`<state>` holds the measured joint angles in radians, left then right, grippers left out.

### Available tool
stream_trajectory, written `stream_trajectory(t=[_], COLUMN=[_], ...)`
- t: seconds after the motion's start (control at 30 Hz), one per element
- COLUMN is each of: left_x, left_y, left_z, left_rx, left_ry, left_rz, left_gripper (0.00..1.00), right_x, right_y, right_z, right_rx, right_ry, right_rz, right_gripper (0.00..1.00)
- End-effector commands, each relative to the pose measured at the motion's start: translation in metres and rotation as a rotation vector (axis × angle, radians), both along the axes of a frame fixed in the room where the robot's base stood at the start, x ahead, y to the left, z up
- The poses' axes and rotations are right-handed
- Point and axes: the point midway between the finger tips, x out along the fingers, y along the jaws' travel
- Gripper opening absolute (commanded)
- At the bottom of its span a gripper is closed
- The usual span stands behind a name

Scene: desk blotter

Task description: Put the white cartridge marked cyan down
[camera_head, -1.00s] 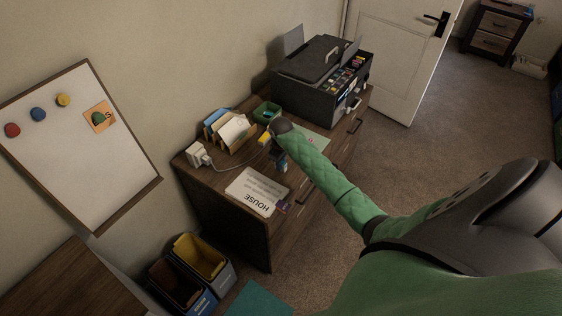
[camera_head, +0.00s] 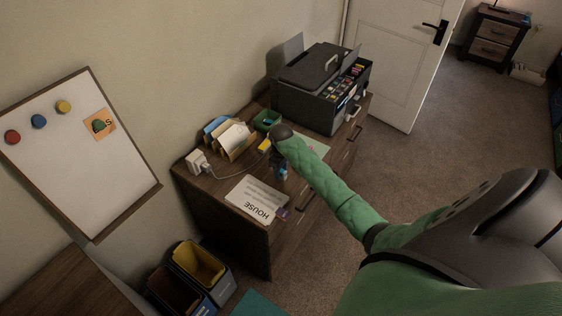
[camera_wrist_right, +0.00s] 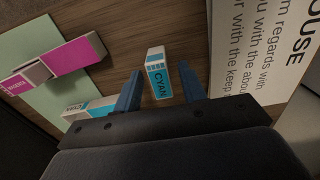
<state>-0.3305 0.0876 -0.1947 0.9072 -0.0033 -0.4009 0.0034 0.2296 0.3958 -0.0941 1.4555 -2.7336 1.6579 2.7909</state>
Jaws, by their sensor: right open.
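The white cartridge marked CYAN (camera_wrist_right: 157,76), with a cyan label, is on the wooden desk top in the right wrist view. My right gripper (camera_wrist_right: 156,88) is open, with its blue fingers on either side of the cartridge and visible gaps beside it. In the head view my right gripper (camera_head: 282,173) is low over the desk, and the cartridge there is too small to make out. My left gripper is not in view.
A second cyan-and-white box (camera_wrist_right: 90,108) and a magenta-and-white cartridge (camera_wrist_right: 70,56) lie left, near a green sheet (camera_wrist_right: 45,75). A HOUSE paper (camera_wrist_right: 262,45) lies right. A black printer (camera_head: 312,90), green tray (camera_head: 266,121) and letter holder (camera_head: 231,138) stand behind.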

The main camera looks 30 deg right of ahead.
Motion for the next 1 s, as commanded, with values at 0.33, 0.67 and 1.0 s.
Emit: stream_trajectory(t=[0.33,0.67,1.0], left_x=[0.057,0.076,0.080], left_y=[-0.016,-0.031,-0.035], left_z=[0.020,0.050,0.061], left_rx=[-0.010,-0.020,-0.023], left_ry=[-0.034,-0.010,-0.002], left_rz=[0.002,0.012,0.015], left_gripper=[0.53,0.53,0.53], right_x=[0.001,0.001,0.000], right_y=[-0.001,-0.001,0.000], right_z=[0.055,0.099,0.113], right_rx=[-0.001,-0.001,0.000], right_ry=[-0.004,-0.002,0.000], right_rz=[0.001,0.000,0.000], right_gripper=[0.41,0.41,0.41])
